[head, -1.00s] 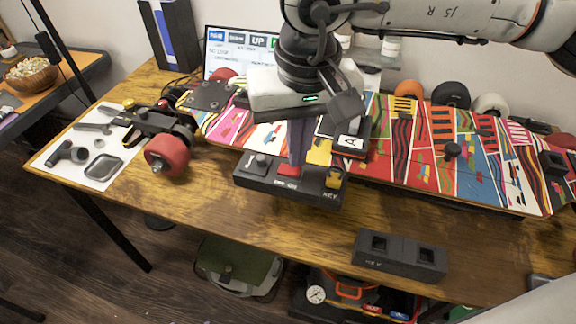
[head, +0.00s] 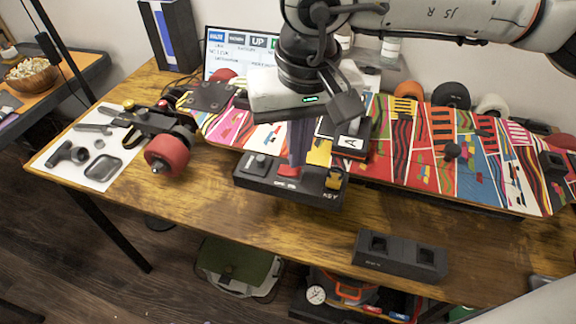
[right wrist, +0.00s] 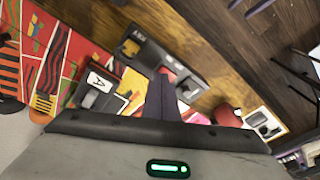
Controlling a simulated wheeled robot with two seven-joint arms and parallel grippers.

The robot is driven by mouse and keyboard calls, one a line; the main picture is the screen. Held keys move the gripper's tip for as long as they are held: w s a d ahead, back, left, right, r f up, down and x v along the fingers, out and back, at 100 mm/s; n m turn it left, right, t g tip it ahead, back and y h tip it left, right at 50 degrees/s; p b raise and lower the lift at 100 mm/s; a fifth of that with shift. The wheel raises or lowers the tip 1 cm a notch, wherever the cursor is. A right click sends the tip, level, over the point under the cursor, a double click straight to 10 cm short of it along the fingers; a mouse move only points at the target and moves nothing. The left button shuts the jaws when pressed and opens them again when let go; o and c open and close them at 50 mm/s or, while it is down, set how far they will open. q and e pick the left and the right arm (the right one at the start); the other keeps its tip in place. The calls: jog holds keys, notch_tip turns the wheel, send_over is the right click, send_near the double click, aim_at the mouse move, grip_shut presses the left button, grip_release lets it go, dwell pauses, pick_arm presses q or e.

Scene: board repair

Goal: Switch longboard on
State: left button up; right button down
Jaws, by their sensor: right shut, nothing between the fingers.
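The longboard (head: 430,150) lies across the table with its colourful patterned side up. A black control box (head: 262,186) with a red button (head: 289,171), a grey knob (head: 261,161) and a yellow key switch (head: 333,181) sits at its front edge. My right gripper (head: 291,168) is shut and empty, pointing down with its fingertips at the red button. They partly hide the button, and I cannot tell whether they touch it. The right wrist view shows the shut fingers (right wrist: 162,78) over the control box (right wrist: 190,90). My left gripper is not in view.
A black block marked A (head: 352,142) stands beside the fingers. A lit screen (head: 238,52) is behind. A truck with red wheels (head: 167,155) lies left, beside tools on a white sheet (head: 70,172). A dark two-socket block (head: 400,256) sits at the front edge.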

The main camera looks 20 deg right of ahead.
aim_at(297, 171)
jog(key=shift+f+b, duration=0.7)
jog(key=shift+f, duration=0.05)
dwell(0.8)
jog(key=shift+r, duration=0.1)
notch_tip(297, 171, up, 7)
jog(key=p, duration=0.4)
dwell(0.4)
dwell(0.4)
